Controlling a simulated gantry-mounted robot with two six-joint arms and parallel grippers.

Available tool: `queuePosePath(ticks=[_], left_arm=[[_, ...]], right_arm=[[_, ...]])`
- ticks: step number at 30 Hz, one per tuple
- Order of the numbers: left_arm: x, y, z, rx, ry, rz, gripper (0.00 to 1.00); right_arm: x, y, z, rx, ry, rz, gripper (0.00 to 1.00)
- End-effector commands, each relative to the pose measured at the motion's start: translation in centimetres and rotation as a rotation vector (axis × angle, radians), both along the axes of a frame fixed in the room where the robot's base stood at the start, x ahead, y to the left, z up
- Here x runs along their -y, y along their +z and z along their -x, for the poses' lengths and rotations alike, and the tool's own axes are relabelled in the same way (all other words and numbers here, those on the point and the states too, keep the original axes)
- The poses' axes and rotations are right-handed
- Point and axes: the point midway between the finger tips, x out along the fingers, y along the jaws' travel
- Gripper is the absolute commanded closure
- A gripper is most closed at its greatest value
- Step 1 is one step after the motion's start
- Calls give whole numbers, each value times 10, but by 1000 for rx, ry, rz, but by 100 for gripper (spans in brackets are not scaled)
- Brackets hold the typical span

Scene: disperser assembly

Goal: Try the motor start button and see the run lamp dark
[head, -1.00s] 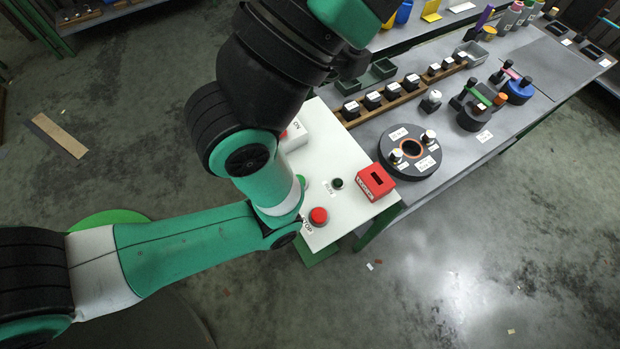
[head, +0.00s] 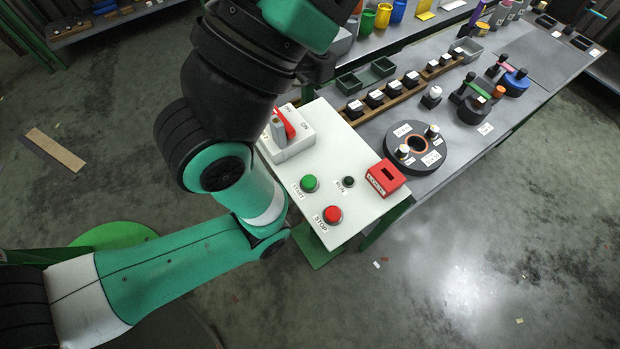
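The white control panel (head: 335,150) is at the centre, partly behind my arm. The green START button (head: 310,183) is in plain view with nothing touching it. The RUN lamp (head: 348,181), to its right, is small and dark green and shows no glow. The red STOP button (head: 333,214) is nearer the front edge. A white switch box (head: 299,141) with a red handle (head: 286,122) and a grey piece beside it sits at the panel's upper left; OFF and ON labels show there. My arm crosses left of the panel. Neither gripper can be made out.
A red slotted box (head: 385,177) stands at the panel's right edge. The grey workbench (head: 500,150) beyond holds a dark round disc (head: 418,146), a wooden rack (head: 393,99) of black parts and green trays (head: 367,75). Open floor lies in front.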

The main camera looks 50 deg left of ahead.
Motion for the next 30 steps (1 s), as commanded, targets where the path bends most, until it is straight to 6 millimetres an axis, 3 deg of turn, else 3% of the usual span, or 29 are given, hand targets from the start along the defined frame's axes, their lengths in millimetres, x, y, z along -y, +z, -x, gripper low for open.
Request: queuePosePath(ticks=[2, 11, 30], left_arm=[[0, 0, 0, 0, 0, 0, 50], [0, 0, 0, 0, 0, 0, 100], [0, 0, 0, 0, 0, 0, 100]], right_arm=[[0, 0, 0, 0, 0, 0, 50], [0, 0, 0, 0, 0, 0, 50], [0, 0, 0, 0, 0, 0, 50]])
